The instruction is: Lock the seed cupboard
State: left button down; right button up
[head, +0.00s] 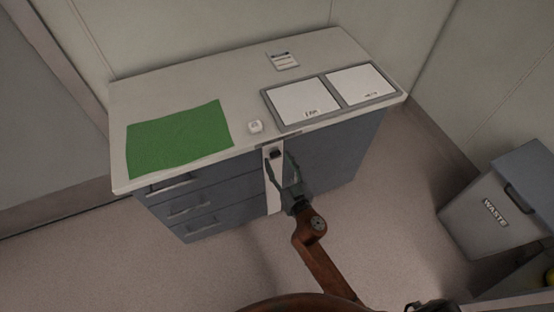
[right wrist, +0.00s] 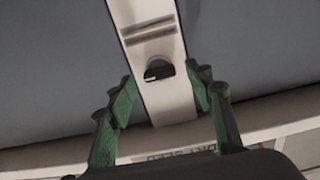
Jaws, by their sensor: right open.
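The seed cupboard (head: 335,155) is the blue-grey front under the right half of the white counter, and it looks shut. A pale upright strip (head: 274,195) runs down beside it and bears a small dark knob (head: 275,153) near its top. In the right wrist view the knob (right wrist: 158,70) sits on the pale strip, below two grey bars, with a partly hidden label reading "DRY SEED" (right wrist: 180,153) on the counter edge. My right gripper (head: 279,164) is open, its fingers on either side of the knob and apart from it. My left gripper is out of view.
Drawers (head: 190,205) fill the counter's left half. On top lie a green mat (head: 180,138), a small white block (head: 255,126), a card (head: 282,60) and a grey tray (head: 267,104) with two white panels. A waste bin (head: 485,215) stands at the right; the floor between is clear.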

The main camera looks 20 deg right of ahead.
jog(key=shift+w, duration=0.5)
jog(key=c, duration=1.2)
